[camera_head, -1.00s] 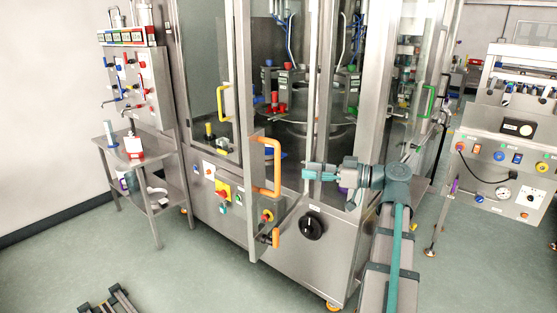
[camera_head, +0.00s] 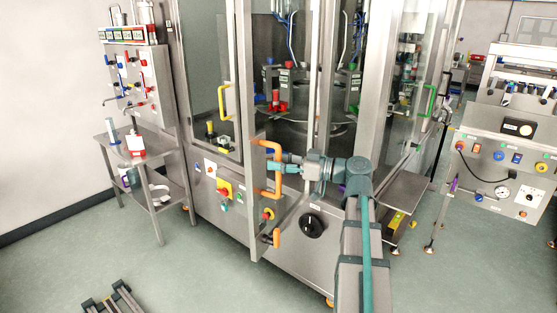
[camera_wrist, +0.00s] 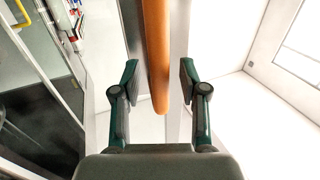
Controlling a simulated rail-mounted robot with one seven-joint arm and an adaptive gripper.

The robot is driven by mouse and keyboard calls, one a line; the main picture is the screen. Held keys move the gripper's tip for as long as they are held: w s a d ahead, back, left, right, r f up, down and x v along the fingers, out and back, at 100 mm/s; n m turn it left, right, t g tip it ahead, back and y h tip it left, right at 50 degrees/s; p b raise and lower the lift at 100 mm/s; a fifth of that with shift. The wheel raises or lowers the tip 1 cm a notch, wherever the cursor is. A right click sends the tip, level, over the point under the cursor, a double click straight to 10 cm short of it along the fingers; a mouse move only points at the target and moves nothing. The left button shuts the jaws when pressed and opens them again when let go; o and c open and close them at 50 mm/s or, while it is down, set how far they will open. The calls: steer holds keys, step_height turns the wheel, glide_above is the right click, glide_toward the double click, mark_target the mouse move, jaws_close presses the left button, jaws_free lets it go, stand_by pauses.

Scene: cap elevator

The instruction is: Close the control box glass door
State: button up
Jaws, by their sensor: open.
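The glass door (camera_head: 252,95) with a metal frame stands swung outward from the front of the steel machine. A long orange handle (camera_head: 277,170) is fixed on its frame. My gripper (camera_head: 272,160) is at the upper part of this handle, partly hidden by it in the head view. In the wrist view the orange handle (camera_wrist: 157,40) lies between the two dark green fingers of my gripper (camera_wrist: 159,76). The fingers are open, one on each side, with a visible gap to the handle on both sides.
Another door with a yellow handle (camera_head: 225,101) is on the left. A green handle (camera_head: 429,101) is on the right. Red knobs and a black dial (camera_head: 312,226) are on the lower panel. A side table (camera_head: 130,148) stands left. The floor in front is mostly clear.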

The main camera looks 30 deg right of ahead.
steer(key=shift+w+a, duration=0.1)
jaws_close()
stand_by(0.5)
